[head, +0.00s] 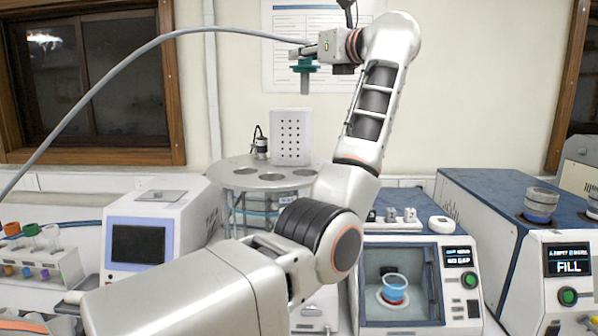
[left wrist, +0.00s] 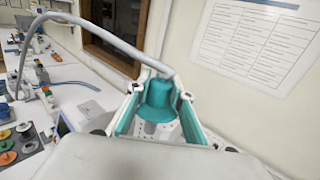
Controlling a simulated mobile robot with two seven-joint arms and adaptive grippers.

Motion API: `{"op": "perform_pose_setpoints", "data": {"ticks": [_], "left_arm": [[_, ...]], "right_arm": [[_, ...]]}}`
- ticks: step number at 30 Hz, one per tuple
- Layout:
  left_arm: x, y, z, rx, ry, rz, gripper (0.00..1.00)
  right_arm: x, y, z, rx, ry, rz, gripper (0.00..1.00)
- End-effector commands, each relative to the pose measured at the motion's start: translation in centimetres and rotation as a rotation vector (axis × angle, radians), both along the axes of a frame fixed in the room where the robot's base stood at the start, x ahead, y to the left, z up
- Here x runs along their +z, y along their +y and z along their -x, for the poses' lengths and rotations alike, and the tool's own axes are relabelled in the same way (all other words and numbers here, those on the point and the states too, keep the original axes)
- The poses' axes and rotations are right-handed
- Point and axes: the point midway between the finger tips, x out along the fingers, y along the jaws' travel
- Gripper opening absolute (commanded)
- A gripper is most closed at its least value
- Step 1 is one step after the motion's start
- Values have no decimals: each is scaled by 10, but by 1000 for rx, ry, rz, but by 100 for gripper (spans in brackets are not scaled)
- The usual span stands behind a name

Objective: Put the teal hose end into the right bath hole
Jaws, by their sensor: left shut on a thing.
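The teal hose end (head: 306,67) is held high in the air in front of the wall, with its grey tip pointing down. My left gripper (head: 301,55) is shut on it. In the left wrist view the teal hose end (left wrist: 158,102) sits between the two fingers of my left gripper (left wrist: 160,112), and the grey hose leaves its top. The round grey bath (head: 233,183) stands below, with several dark holes in its lid. Its right hole (head: 305,173) is open and lies well below the hose end. My right gripper is not in view.
The grey hose (head: 130,71) arches off to the left. A white perforated box (head: 291,138) and a small dark-topped device (head: 260,146) stand up at the bath's back. A screen device (head: 140,240) is left of the bath. A tester with a cup (head: 394,290) is right.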

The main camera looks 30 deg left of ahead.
Motion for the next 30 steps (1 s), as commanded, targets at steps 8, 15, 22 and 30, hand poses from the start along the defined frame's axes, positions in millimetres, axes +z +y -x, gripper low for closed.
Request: {"op": "perform_pose_setpoints", "data": {"ticks": [8,15,22,30], "left_arm": [[-52,0,-1,1,3,0,0],[-110,0,0,1,4,-1,0],[-151,0,0,1,2,-2,0],[-170,0,0,0,2,-1,0]], "right_arm": [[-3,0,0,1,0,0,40],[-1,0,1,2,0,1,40],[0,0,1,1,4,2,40],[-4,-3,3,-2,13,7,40]]}}
